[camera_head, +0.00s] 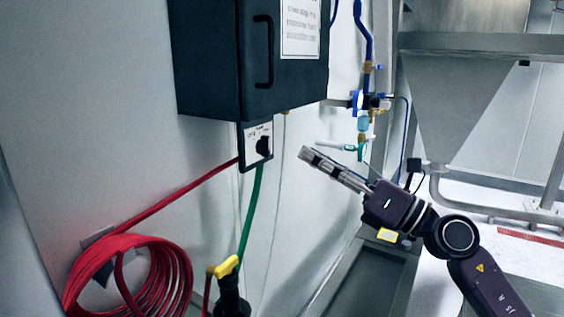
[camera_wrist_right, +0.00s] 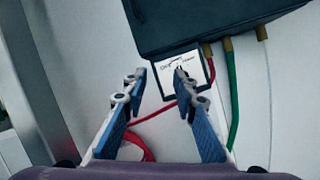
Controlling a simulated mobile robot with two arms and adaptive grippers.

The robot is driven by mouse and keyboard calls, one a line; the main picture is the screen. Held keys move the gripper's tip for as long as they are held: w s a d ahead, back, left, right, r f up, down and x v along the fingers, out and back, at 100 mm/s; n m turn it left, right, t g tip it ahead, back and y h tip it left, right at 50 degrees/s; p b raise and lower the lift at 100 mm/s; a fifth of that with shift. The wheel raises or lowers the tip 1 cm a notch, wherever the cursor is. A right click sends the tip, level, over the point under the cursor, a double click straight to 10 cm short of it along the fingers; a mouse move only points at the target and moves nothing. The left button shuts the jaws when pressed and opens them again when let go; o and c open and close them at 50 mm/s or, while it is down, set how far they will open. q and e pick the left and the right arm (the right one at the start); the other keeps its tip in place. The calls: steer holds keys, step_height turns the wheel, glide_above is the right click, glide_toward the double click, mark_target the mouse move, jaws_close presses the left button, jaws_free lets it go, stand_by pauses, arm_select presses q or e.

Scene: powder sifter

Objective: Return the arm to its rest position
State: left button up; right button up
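My right gripper (camera_head: 308,157) reaches in from the lower right in the head view, its fingers pointing up and left toward the wall. In the right wrist view the right gripper (camera_wrist_right: 160,82) shows two blue-padded fingers apart with nothing between them. Beyond the fingertips is a small switch panel (camera_head: 258,144) with a dark knob, under a dark wall cabinet (camera_head: 250,55). The panel (camera_wrist_right: 184,72) also shows in the wrist view, apart from the fingers. My left gripper is not in view.
A coiled red hose (camera_head: 130,275) hangs on the wall at lower left. Blue-handled valves and pipes (camera_head: 360,104) are behind the right gripper. A metal hopper (camera_head: 455,100) stands at right.

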steer(key=d+f+m+t+h, duration=0.5)
steer(key=d+f+m+h, duration=0.15)
steer(key=m, duration=0.65)
steer(key=d+f+m+t+h, duration=0.5)
steer(key=m+h, duration=0.3)
steer(key=m, duration=0.4)
steer(key=s+d+f+m+g+h, duration=0.25)
steer(key=f+m, duration=0.25)
steer(key=f, duration=0.4)
steer(key=s+d+f+m+g+h, duration=0.25)
steer(key=f+m+g, duration=0.2)
steer(key=f, duration=0.45)
steer(key=s+f+m+g, duration=0.4)
steer(key=s+f+g, duration=0.2)
steer(key=s+f, duration=0.75)
steer(key=s+a+f+m+g+y, duration=0.1)
steer(key=s+a+f+g, duration=0.15)
steer(key=s+f, duration=0.4)
steer(key=s+a+f+m+g+y, duration=0.1)
steer(key=s+a+f+m+g, duration=0.2)
steer(key=s, duration=0.7)
step_height(320, 180, down, 28)
steer(key=s+d+n+g+b, duration=0.1)
steer(key=n+g+b, duration=0.1)
steer(key=s+d+f+b, duration=0.1)
steer(key=s+d+f, duration=0.2)
steer(key=s+f, duration=1.4)
steer(key=shift+s+d+f+g+h+b, duration=0.15)
steer(key=shift+s+f+g+h+b, duration=0.25)
steer(key=shift+f, duration=0.3)
